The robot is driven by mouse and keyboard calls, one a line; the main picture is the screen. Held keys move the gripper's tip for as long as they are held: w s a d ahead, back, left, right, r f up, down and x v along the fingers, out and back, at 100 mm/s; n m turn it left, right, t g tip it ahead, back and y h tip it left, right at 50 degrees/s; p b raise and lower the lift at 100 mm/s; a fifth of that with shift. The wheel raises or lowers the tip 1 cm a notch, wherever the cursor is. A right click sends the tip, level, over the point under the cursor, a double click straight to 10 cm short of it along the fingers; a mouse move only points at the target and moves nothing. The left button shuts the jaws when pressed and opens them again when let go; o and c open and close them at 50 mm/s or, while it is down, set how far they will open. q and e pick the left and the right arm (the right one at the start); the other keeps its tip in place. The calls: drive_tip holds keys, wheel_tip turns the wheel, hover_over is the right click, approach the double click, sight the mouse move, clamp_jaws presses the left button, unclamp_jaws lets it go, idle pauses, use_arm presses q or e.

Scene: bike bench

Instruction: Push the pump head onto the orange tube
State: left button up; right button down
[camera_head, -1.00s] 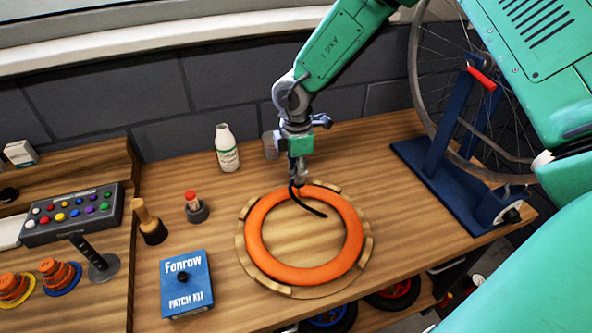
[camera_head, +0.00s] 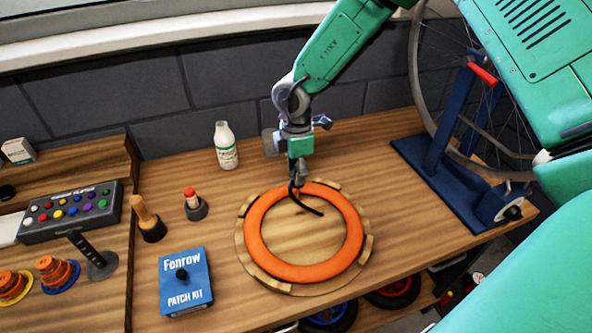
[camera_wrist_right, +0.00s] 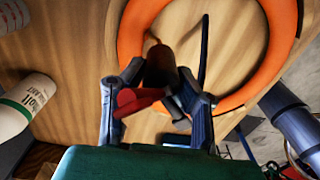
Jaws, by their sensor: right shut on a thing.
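The orange tube (camera_head: 256,254) lies as a ring on a round wooden holder on the bench. It also shows in the right wrist view (camera_wrist_right: 131,36). My right gripper (camera_head: 299,181) is above the far part of the ring, its fingers pointing down. In the right wrist view, its fingers (camera_wrist_right: 158,103) are shut on the dark pump head (camera_wrist_right: 160,68), which has a red lever (camera_wrist_right: 140,98). A black hose (camera_head: 308,207) hangs over the ring's open middle. A small brownish tip shows just beyond the pump head; I cannot tell whether they touch. My left gripper is out of view.
A blue wheel stand (camera_head: 437,165) is at the right. Bench between ring and stand is clear.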

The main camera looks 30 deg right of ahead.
drive_tip(key=shift+f+b, duration=0.5)
drive_tip(key=shift+f, duration=0.35)
drive_tip(key=c, duration=1.1)
unclamp_jaws()
drive_tip(key=shift+c, duration=0.2)
wheel_tip(320, 180, up, 12)
drive_tip(key=shift+w+f, duration=0.1)
